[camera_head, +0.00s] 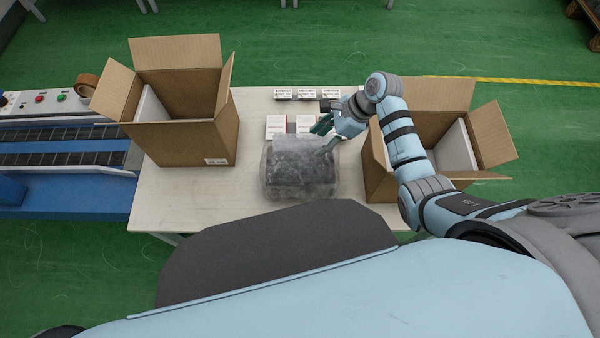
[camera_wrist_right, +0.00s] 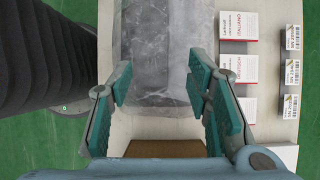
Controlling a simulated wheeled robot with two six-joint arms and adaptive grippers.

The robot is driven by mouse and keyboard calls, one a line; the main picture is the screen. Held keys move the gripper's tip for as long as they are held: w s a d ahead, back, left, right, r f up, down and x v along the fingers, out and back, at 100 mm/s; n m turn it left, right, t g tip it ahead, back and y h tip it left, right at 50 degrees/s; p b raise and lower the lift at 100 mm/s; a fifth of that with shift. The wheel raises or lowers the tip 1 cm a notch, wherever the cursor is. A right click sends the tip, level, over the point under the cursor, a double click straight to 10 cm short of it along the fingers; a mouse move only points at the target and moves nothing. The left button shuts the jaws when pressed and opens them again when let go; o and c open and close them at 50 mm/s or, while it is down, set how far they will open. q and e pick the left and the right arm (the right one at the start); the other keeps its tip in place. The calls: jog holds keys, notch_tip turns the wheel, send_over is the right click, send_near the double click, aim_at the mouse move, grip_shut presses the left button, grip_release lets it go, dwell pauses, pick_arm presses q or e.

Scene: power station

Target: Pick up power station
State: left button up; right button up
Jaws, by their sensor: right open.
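The power station (camera_head: 300,168) is a dark block in clear, wrinkled plastic wrap, lying on the table between two cardboard boxes. Its wrapped surface also shows in the right wrist view (camera_wrist_right: 158,45), beyond and between my fingers. My right gripper (camera_head: 326,136) is open and empty, at the upper right corner of the power station in the head view. In the right wrist view its green-padded fingers (camera_wrist_right: 160,86) stand apart, with nothing gripped between them. I cannot tell whether they touch the wrap. My left gripper is not in view.
An open cardboard box (camera_head: 180,140) stands on the left of the table (camera_head: 250,110). Another open box (camera_head: 380,172) stands on the right, partly behind my right arm. Small white cards (camera_head: 276,126) lie behind the power station. A blue conveyor (camera_head: 60,190) adjoins at left.

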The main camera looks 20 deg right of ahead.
aim_at(302, 155)
jog(key=b+x, duration=0.3)
jog(key=x, duration=0.7)
jog(key=shift+a+f+b, duration=0.25)
jog(key=shift+a+b, duration=0.1)
jog(key=shift+a, duration=0.05)
jog(key=shift+r, duration=0.1)
jog(key=shift+s, duration=0.1)
grip_shut()
